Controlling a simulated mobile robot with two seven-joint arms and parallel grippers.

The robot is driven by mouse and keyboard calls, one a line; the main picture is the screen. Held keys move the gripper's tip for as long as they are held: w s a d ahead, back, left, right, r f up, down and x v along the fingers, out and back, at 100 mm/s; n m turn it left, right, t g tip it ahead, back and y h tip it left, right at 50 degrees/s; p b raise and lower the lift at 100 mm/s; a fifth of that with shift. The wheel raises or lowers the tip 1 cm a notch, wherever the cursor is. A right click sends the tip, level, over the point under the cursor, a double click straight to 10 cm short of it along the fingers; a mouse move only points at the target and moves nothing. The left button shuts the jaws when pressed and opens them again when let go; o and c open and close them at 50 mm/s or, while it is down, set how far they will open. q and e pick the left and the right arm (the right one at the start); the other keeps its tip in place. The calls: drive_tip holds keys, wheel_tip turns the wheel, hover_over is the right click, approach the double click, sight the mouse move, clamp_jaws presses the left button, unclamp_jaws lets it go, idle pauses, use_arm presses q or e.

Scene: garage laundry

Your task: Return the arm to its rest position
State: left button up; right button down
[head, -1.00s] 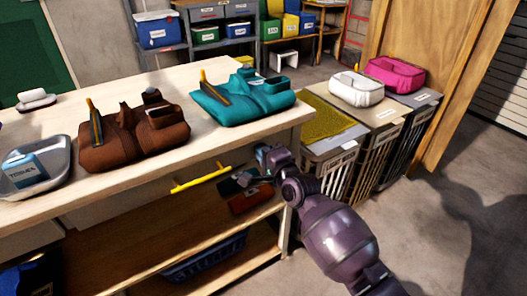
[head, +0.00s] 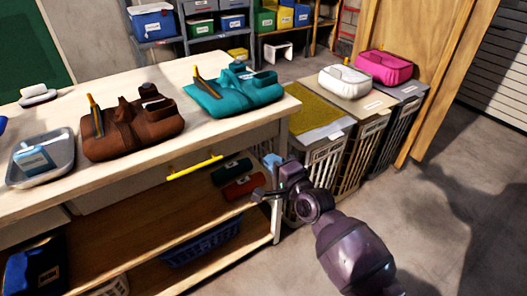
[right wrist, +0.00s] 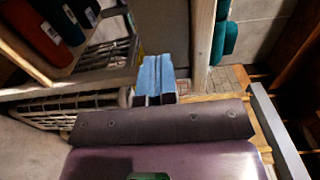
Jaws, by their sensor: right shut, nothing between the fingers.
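My right arm comes in from the lower right in the head view. Its gripper (head: 272,160) is beside the right end of the workbench, in front of the lidded hampers. In the right wrist view the blue fingertips (right wrist: 155,78) are together with nothing between them. No object is held. My left arm and gripper are not in view.
The workbench (head: 150,205) carries a brown bag (head: 133,133), a teal bag (head: 235,95) and a metal tray (head: 62,172). Its yellow drawer handle (head: 195,166) sticks out. Hampers (head: 325,170) stand right of the bench. The floor (head: 430,230) at lower right is clear.

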use_arm(q)
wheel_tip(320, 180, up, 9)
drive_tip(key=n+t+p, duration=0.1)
drive_tip(key=p, duration=1.1)
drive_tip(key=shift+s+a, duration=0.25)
use_arm(e)
drive_tip(key=s+d+f+n+g+h, duration=0.1)
drive_tip(key=s+d+n+h, duration=0.2)
drive_tip(key=s+d, duration=0.6)
drive_tip(key=s+d+f+n+g+h, duration=0.1)
drive_tip(key=s+d+n+h, duration=0.3)
drive_tip(key=s+d, duration=0.5)
drive_tip(key=s+d+f+n+g+h, duration=0.1)
drive_tip(key=s+d+n, duration=0.4)
drive_tip(key=s, duration=2.1)
drive_tip(key=d+f+h, duration=0.1)
drive_tip(key=d+h, duration=0.1)
drive_tip(key=d, duration=0.2)
drive_tip(key=shift+s+d+f+g+h, duration=0.2)
drive_tip(key=shift+d+f+g+h, duration=0.05)
drive_tip(key=shift+f+g+h, duration=0.1)
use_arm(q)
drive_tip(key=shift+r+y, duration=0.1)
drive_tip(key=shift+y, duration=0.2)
